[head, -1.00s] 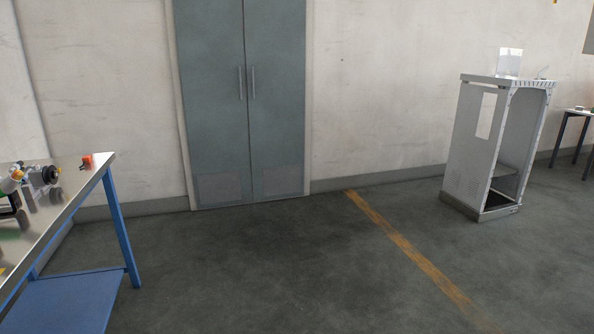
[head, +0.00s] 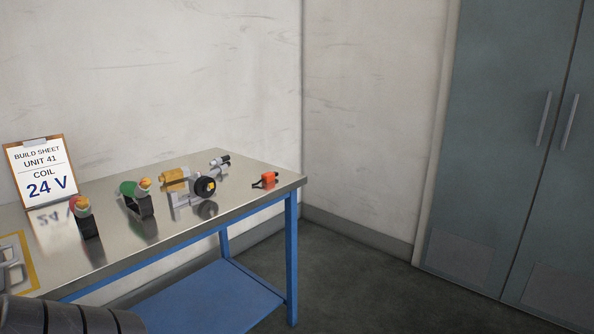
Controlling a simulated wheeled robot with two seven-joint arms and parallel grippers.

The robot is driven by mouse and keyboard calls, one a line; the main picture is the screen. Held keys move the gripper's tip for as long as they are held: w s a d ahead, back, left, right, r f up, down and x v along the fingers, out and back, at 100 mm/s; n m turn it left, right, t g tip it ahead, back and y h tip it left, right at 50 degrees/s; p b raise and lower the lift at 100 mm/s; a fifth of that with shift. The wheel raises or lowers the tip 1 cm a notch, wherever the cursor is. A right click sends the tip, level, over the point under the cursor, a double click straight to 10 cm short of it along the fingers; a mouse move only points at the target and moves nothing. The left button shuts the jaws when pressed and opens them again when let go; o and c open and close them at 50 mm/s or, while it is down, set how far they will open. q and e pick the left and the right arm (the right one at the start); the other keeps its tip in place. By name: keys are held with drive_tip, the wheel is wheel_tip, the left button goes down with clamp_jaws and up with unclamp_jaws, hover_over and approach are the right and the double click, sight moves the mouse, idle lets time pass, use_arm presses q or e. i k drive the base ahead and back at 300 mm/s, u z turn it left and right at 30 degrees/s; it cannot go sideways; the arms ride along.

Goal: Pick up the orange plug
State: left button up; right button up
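The orange plug (head: 268,179) lies on the metal top of the blue-legged workbench (head: 282,184), near its right end, with a small dark part on its left side. Nothing touches it. Neither of my grippers shows in the head view. A dark ribbed shape (head: 70,318) at the bottom left looks like part of my own arm.
A grey cabinet (head: 503,150) stands right; floor between is clear.

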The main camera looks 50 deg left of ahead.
sight(269, 177)
drive_tip(key=u, duration=0.85)
drive_tip(key=i, duration=1.75)
drive_tip(key=u, duration=1.5)
